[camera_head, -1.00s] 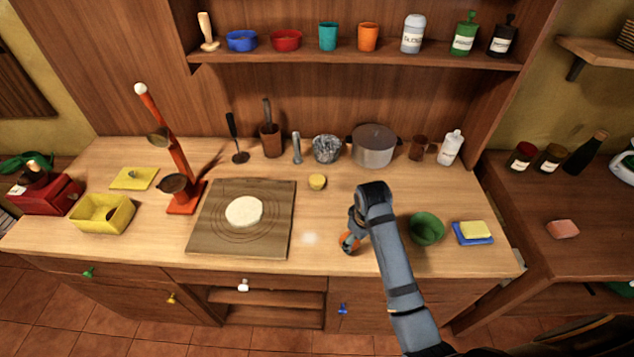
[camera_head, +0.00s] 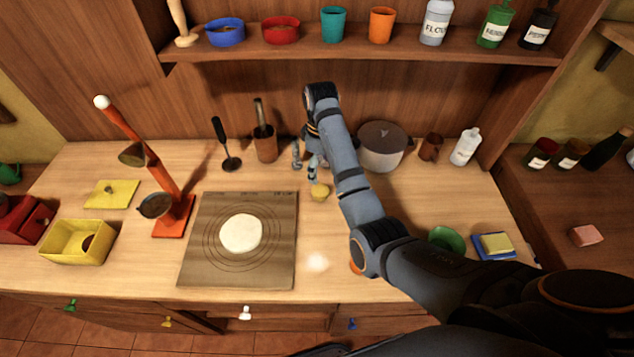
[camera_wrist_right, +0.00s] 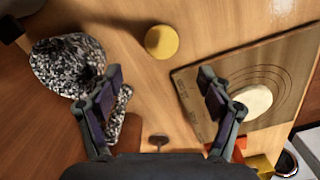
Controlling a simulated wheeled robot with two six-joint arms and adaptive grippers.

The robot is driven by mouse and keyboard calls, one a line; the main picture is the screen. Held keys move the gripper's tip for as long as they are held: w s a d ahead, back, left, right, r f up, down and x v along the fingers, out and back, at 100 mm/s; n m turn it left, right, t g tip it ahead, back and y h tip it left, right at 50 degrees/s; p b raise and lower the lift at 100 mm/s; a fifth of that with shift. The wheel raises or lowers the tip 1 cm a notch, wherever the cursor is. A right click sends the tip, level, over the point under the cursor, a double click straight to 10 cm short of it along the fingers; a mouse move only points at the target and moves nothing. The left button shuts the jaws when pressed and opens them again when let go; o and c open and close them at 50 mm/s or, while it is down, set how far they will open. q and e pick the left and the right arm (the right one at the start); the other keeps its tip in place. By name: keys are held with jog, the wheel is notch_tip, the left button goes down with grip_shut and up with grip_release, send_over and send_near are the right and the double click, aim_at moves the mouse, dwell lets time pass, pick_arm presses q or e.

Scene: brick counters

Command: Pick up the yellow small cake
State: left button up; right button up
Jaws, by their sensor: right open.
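The yellow small cake (camera_head: 320,192) sits on the wooden counter, right of the dough board and in front of the back row of utensils. In the right wrist view the cake (camera_wrist_right: 161,41) is a round yellow disc near the top. My right gripper (camera_head: 314,172) is over the counter just behind the cake in the head view. In the wrist view its two fingers (camera_wrist_right: 160,78) are spread apart with nothing between them, and the cake lies beyond the fingertips, apart from them. My left gripper is not in view.
The dough board (camera_head: 190,270) lies left of the cake. A speckled bowl (camera_wrist_right: 62,62) and a speckled rod (camera_wrist_right: 120,110) are close to the fingers. A grey pot (camera_head: 382,150) stands to the right. The shelf (camera_head: 370,54) overhangs the back.

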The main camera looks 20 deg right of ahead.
aim_at(321, 188)
jog(key=f, duration=0.1)
jog(key=s+f+p, duration=0.1)
jog(key=f, duration=0.1)
jog(key=shift+s+f, duration=0.2)
jog(key=f, duration=0.1)
jog(key=w+f+p, duration=0.1)
jog(key=shift+f, duration=0.35)
notch_tip(321, 188, down, 3)
jog(key=shift+r, duration=0.1)
jog(key=shift+f, duration=0.55)
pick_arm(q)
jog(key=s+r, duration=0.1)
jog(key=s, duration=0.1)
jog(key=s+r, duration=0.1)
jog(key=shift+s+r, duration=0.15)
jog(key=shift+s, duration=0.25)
pick_arm(e)
jog(key=c, duration=1.3)
